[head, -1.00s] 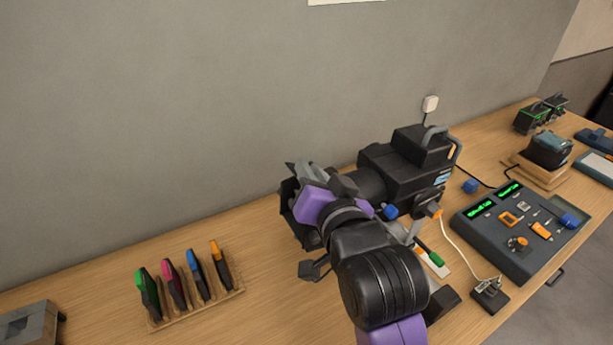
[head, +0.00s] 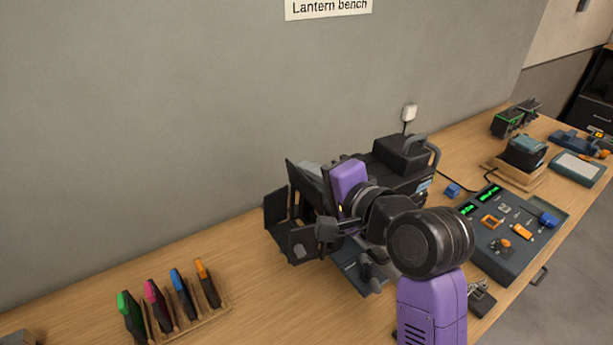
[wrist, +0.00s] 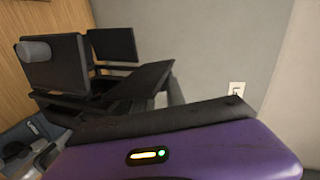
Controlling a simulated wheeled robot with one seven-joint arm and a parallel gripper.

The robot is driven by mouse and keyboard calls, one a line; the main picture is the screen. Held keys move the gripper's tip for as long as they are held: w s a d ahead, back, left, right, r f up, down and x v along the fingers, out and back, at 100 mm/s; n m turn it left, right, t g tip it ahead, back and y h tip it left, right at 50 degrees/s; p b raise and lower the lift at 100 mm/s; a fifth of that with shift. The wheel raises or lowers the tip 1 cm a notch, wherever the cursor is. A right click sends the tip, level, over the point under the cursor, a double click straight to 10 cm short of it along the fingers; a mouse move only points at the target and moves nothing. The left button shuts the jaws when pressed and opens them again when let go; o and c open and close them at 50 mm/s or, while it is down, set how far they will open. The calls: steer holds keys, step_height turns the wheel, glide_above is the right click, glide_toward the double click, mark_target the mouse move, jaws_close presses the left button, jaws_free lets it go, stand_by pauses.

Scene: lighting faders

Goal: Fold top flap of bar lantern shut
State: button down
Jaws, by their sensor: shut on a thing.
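The bar lantern (head: 402,157) is a black box-shaped lamp on the bench by the wall, with dark flaps around its left, front end. One flap (head: 277,211) stands out at the left, and another (head: 301,243) with a small grey knob faces the camera. The top flap (head: 304,186) stands up beside my gripper (head: 328,185). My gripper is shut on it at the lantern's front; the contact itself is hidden. In the wrist view, my gripper's purple body fills the bottom; a knobbed flap (wrist: 55,62) and a second flap (wrist: 113,45) show beyond.
A wooden rack (head: 205,318) with several coloured-tipped pieces stands at the lower left. A dark tray (head: 510,240) with small parts and green displays lies right of my arm. Bench between rack and lantern is clear.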

steer(key=shift+w+d+f+m+g+y, duration=0.1)
steer(key=shift+w+d+m+g+y, duration=0.1)
steer(key=shift+m, duration=0.25)
steer(key=shift+w+d+f+m+g+y, duration=0.1)
steer(key=shift+d+m+y, duration=0.1)
steer(key=shift+m, duration=0.25)
steer(key=c, duration=1.5)
jaws_free()
steer(key=shift+o, duration=0.7)
steer(key=shift+f, duration=0.1)
